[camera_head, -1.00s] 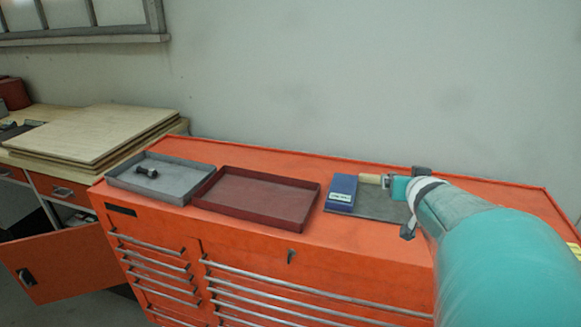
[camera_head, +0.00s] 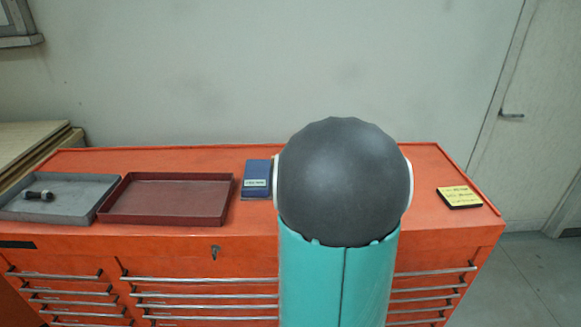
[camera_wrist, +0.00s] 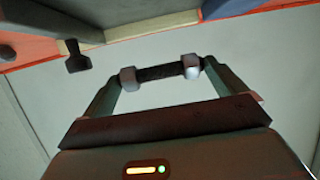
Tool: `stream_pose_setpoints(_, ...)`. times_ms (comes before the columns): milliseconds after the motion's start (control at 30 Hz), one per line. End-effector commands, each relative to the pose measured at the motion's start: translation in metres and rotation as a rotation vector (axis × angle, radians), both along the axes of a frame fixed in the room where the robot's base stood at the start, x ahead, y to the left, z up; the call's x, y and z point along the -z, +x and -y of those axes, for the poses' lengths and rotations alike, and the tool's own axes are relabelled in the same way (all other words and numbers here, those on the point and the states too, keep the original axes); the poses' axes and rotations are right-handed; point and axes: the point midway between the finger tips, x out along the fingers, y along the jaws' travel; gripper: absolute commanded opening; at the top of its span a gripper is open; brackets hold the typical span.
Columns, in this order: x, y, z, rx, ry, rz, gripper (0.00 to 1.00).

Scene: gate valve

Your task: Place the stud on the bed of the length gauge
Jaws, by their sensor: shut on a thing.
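In the wrist view my gripper (camera_wrist: 159,73) is shut on a dark rod, the stud (camera_wrist: 157,73), which spans crosswise between its fingertips. A blue block (camera_head: 256,174) with a white label stands on the orange cabinet, at the left edge of my arm in the head view. I cannot tell whether this block is part of the length gauge. My arm hides the area to its right, and my gripper is hidden in the head view. At the top of the wrist view are a grey surface (camera_wrist: 100,14), a dark knob (camera_wrist: 76,57) and a tan strip (camera_wrist: 150,25).
A grey tray (camera_head: 88,207) holding a dark bolt-like piece (camera_head: 38,195) and an empty dark red tray (camera_head: 165,215) stand left on the orange cabinet top (camera_head: 225,237). A yellow labelled block (camera_head: 459,195) lies at the right. A plain wall (camera_head: 220,70) rises behind.

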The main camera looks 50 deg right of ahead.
Motion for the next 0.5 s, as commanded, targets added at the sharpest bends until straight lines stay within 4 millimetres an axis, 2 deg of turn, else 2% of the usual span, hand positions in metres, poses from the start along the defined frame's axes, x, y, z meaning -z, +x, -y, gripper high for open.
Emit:
stream_pose_setpoints(267,0.02,0.014,0.012,0.0,0.0,0.0,0.58)
stream_pose_setpoints(400,0.042,0.013,0.01,0.0,0.003,0.0,0.58)
stream_pose_setpoints(500,0.048,0.012,0.011,0.001,-0.001,0.0,0.58)
